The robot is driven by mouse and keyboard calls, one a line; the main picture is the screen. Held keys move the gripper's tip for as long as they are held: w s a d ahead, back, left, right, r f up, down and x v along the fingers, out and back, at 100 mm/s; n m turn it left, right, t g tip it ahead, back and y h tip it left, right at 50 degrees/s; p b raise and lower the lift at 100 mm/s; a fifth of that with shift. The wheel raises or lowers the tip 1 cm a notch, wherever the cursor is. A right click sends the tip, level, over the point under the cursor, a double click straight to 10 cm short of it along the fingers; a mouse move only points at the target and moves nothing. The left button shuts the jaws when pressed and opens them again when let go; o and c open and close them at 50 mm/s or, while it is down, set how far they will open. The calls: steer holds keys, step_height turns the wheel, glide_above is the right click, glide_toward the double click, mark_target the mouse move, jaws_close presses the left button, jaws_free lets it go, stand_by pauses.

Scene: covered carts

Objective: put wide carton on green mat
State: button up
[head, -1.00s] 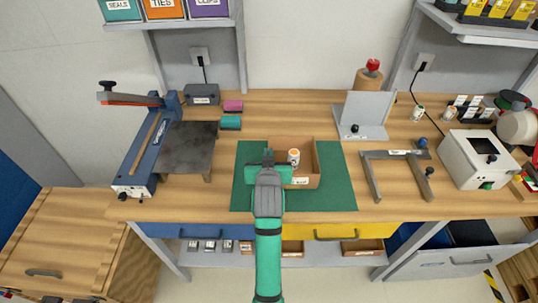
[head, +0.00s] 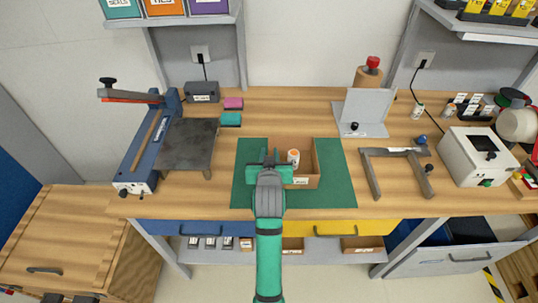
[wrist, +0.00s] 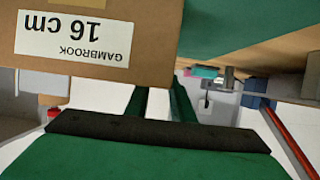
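The wide carton (head: 302,182) is an open brown box standing upright on the green mat (head: 334,190). A small white and orange jar (head: 293,157) shows inside it. In the wrist view the carton (wrist: 90,50) fills the upper left, upside down, with a label reading GAMBROOK 16 cm. My gripper (head: 269,156) is at the carton's left side. In the wrist view its two green fingers (wrist: 162,102) stand apart with a gap between them, around the carton's side edge. Their tips are partly hidden by the carton.
A blue lever press (head: 147,150) with a dark plate (head: 187,145) stands left of the mat. A grey bracket frame (head: 395,170) and a white box machine (head: 476,160) stand to the right. Pink and teal blocks (head: 231,119) lie behind. The mat's right part is clear.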

steer(key=v, duration=1.1)
steer(key=shift+s, duration=0.35)
steer(key=shift+a+r, duration=0.1)
